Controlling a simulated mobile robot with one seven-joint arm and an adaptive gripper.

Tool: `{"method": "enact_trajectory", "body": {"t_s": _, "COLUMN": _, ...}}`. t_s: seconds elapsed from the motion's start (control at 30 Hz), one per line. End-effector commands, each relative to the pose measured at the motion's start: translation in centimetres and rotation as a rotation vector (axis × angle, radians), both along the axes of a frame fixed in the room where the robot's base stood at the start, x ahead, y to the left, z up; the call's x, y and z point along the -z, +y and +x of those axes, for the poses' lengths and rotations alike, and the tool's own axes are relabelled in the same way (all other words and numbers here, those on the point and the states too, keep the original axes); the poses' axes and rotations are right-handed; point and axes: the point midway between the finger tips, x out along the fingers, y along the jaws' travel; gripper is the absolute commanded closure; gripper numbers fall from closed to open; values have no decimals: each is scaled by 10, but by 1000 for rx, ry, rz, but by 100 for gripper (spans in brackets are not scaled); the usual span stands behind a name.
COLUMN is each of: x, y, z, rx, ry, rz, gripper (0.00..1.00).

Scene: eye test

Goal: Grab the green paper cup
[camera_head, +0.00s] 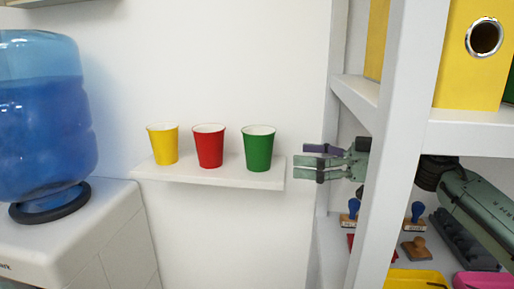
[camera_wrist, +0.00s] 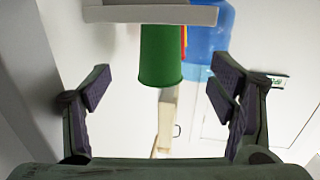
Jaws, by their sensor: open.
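The green paper cup (camera_head: 258,150) stands upright at the right end of a small white wall shelf (camera_head: 200,174). My gripper (camera_head: 311,162) is just right of the shelf end, at about cup height, pointing left towards the cup. It is open and empty, with a gap between it and the cup. In the wrist view the scene looks upside down; the green cup (camera_wrist: 160,55) shows ahead, between the two spread fingers (camera_wrist: 162,80) and apart from both. The shelf (camera_wrist: 150,13) is at the top there.
A red cup (camera_head: 209,147) and a yellow cup (camera_head: 162,145) stand in a row left of the green one. A blue water bottle (camera_head: 40,120) on a dispenser is at the far left. A white rack post (camera_head: 400,140) stands in front of my arm. Stamps (camera_head: 415,215) lie below.

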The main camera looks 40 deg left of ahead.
Motion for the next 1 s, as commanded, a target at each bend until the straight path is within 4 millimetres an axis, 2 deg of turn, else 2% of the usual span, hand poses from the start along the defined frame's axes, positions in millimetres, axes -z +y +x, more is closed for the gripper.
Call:
{"method": "enact_trajectory", "body": {"t_s": 0.1, "x": 0, "y": 19, "z": -8, "rx": -4, "ry": -1, "rz": -2, "gripper": 23}}
{"method": "enact_trajectory", "body": {"t_s": 0.37, "x": 2, "y": 40, "z": -15, "rx": -2, "ry": 0, "rz": -1, "gripper": 23}}
{"method": "enact_trajectory", "body": {"t_s": 0.63, "x": 3, "y": 79, "z": -29, "rx": -2, "ry": 0, "rz": 0, "gripper": 23}}
{"method": "enact_trajectory", "body": {"t_s": 0.8, "x": 5, "y": 89, "z": -33, "rx": 1, "ry": 0, "rz": 0, "gripper": 23}}
{"method": "enact_trajectory", "body": {"t_s": 1.0, "x": 5, "y": 89, "z": -32, "rx": 2, "ry": 0, "rz": 0, "gripper": 23}}
